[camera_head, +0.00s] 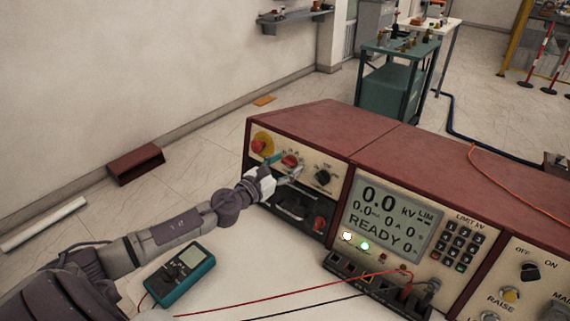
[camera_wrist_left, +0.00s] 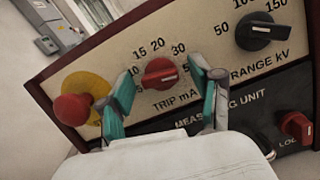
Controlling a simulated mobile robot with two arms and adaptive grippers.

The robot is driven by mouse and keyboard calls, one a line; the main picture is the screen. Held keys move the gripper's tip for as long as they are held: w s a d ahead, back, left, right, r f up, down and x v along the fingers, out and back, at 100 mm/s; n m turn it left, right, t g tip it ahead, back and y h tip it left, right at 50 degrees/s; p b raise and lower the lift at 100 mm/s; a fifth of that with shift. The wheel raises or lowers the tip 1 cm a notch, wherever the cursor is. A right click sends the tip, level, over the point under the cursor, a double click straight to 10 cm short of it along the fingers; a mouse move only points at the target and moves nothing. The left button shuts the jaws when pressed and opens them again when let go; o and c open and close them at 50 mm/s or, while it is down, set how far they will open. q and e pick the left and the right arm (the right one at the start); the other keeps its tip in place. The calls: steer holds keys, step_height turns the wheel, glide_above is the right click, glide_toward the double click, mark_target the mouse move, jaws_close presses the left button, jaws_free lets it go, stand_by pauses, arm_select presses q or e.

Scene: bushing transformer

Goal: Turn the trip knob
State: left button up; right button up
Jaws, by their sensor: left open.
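The red trip knob (camera_wrist_left: 160,74) sits on the cream panel above the label "TRIP mA", with numbers around it; its white pointer line faces right. In the head view the trip knob (camera_head: 290,161) is on the left part of the red-cased unit. My left gripper (camera_wrist_left: 165,95) is open, with one teal-padded finger on each side of the knob; I cannot tell whether either finger touches it. In the head view my left gripper (camera_head: 282,168) is right in front of the panel. My right gripper is not in view.
A red mushroom button (camera_wrist_left: 72,109) on a yellow disc lies left of the knob. A black range knob (camera_wrist_left: 262,31) is at upper right, and a red knob (camera_wrist_left: 296,126) at lower right. A teal multimeter (camera_head: 181,274) and test leads lie on the white table.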

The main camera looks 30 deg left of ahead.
arm_select(q)
steer(key=c, duration=1.1)
steer(key=shift+c, duration=0.2)
steer(key=shift+n, duration=0.5)
steer(key=shift+r+n+y+p, duration=0.15)
steer(key=shift+n+y+p, duration=0.45)
steer(key=shift+n, duration=0.5)
steer(key=n+p, duration=0.1)
steer(key=n, duration=0.2)
steer(key=n+y+p, duration=0.1)
steer(key=n+p, duration=0.1)
steer(key=n, duration=0.1)
steer(key=shift+d+n+y, duration=0.1)
steer(key=shift+n+y, duration=0.2)
steer(key=n+g+y+p, duration=0.1)
steer(key=n+p, duration=0.2)
steer(key=n, duration=0.2)
steer(key=shift+r+n+p, duration=0.1)
steer(key=shift+n+p, duration=0.3)
steer(key=shift+n+g+y+p, duration=0.3)
steer(key=shift+n+y+p, duration=0.2)
steer(key=shift+n+p, duration=0.65)
steer(key=shift+n+b, duration=0.3)
steer(key=shift+n, duration=0.05)
